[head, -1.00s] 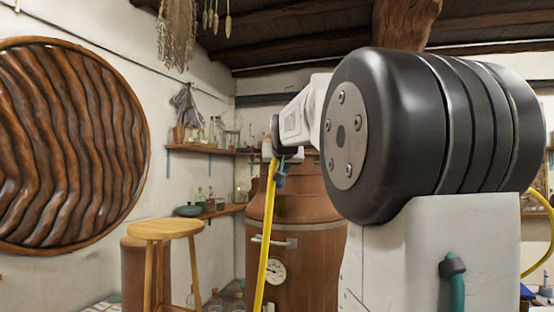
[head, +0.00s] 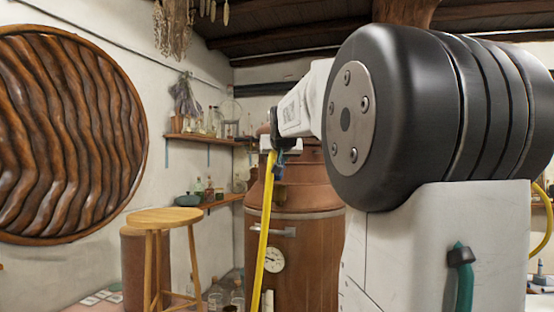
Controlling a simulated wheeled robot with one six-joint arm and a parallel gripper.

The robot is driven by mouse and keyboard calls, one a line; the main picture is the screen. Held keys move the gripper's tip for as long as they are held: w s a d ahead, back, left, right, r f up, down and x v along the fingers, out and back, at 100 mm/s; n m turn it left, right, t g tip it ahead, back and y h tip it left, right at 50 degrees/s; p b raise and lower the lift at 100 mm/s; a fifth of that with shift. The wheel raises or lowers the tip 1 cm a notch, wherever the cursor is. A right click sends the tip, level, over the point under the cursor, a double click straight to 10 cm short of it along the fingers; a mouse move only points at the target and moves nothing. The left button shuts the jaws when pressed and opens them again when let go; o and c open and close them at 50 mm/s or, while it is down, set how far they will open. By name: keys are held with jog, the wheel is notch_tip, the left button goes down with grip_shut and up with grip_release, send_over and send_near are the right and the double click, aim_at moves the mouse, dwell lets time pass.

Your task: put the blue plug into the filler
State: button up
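My arm reaches away from me to the left. Its far end, with my gripper, is small and dark in front of the copper vessel (head: 315,235), and I cannot make out its fingers. A small dark blue piece (head: 280,168) shows just below the wrist, at the top of a yellow hose (head: 264,240) hanging down. I cannot tell whether this is the blue plug or part of my arm, nor whether anything is held. I cannot make out the filler; my arm's large black joint covers much of the right side.
A wooden stool (head: 165,217) stands left of the vessel, with glass jars (head: 225,297) on the floor between them. Shelves with bottles (head: 208,193) line the wall behind. A large carved wooden disc (head: 65,135) hangs at left. A gauge (head: 273,259) is on the vessel.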

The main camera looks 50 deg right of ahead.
jog(key=shift+f, duration=2.4)
dwell(4.3)
jog(key=o, duration=1.1)
jog(key=shift+v, duration=3.9)
